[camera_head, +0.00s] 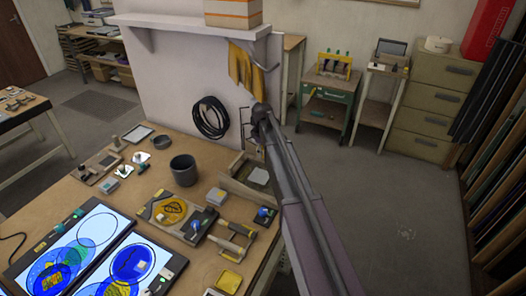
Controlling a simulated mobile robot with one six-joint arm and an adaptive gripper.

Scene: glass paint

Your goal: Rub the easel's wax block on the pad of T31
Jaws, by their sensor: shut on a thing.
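My arm reaches in from the lower right, and my gripper (258,133) is at its far end over the bench's back right corner. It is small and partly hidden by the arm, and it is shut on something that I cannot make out. I cannot pick out the easel, its wax block or the label T31 with certainty. Below the gripper an open wooden tray (232,188) holds a pale block. Nearer on the bench (150,185), two small holders with blue pieces (264,215) (194,226) stand beside a yellow-marked board (168,211).
A dark cup (184,170), lit panels (70,245) with blue and yellow glass, and a yellow pad (229,281) occupy the bench. A black cable coil (209,118) and a yellow cloth (243,72) hang on the white partition. A green cart (330,95) stands behind. The right floor is clear.

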